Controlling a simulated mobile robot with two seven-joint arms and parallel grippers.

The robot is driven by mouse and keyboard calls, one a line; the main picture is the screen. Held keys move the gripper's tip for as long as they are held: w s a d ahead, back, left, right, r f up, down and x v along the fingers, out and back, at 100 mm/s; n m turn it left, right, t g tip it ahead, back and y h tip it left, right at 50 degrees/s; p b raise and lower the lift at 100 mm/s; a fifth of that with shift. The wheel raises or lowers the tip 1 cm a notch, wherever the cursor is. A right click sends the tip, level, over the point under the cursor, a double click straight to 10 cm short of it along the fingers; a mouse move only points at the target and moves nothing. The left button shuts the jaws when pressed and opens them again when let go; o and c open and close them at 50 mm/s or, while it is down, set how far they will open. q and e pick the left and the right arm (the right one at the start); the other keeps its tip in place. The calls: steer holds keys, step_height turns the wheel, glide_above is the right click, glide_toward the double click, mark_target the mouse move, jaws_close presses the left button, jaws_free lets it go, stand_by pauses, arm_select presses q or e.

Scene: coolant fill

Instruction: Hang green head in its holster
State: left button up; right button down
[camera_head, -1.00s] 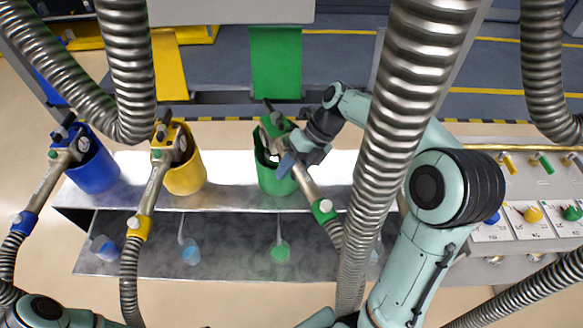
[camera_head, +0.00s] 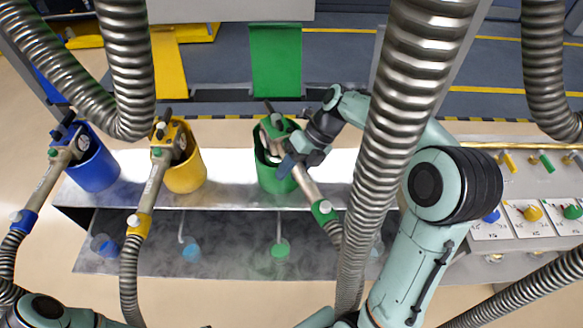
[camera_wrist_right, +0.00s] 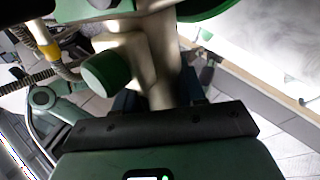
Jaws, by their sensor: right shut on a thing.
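The green head (camera_head: 273,129) is a green-topped nozzle on a metal tube with a green collar (camera_head: 323,210) and a ribbed hose below. Its upper end is in the mouth of the green holster (camera_head: 277,181), a cup on the metal shelf, and the tube slants out over the rim. My right gripper (camera_head: 297,158) is shut on the green head's tube at the holster's right side. In the right wrist view the pale tube (camera_wrist_right: 158,75) runs between the fingers. How deep the head sits is hidden. My left gripper is out of view.
Blue (camera_head: 94,170) and yellow (camera_head: 186,174) holsters stand to the left, each with its own head in it. Thick ribbed hoses hang in front, one crossing my right arm (camera_head: 384,150). A control panel (camera_head: 520,212) with coloured knobs is at the right.

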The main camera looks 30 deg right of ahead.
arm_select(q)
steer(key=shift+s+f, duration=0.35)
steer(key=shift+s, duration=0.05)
arm_select(e)
steer(key=shift+f, duration=1.35)
steer(key=c, duration=0.6)
jaws_free()
steer(key=shift+o, duration=0.2)
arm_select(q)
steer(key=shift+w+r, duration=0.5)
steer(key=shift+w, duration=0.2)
arm_select(e)
steer(key=w+v, duration=0.1)
steer(key=v, duration=1.2)
steer(key=shift+s+d+r, duration=0.15)
steer(key=shift+s+r, duration=0.05)
steer(key=shift+s, duration=0.2)
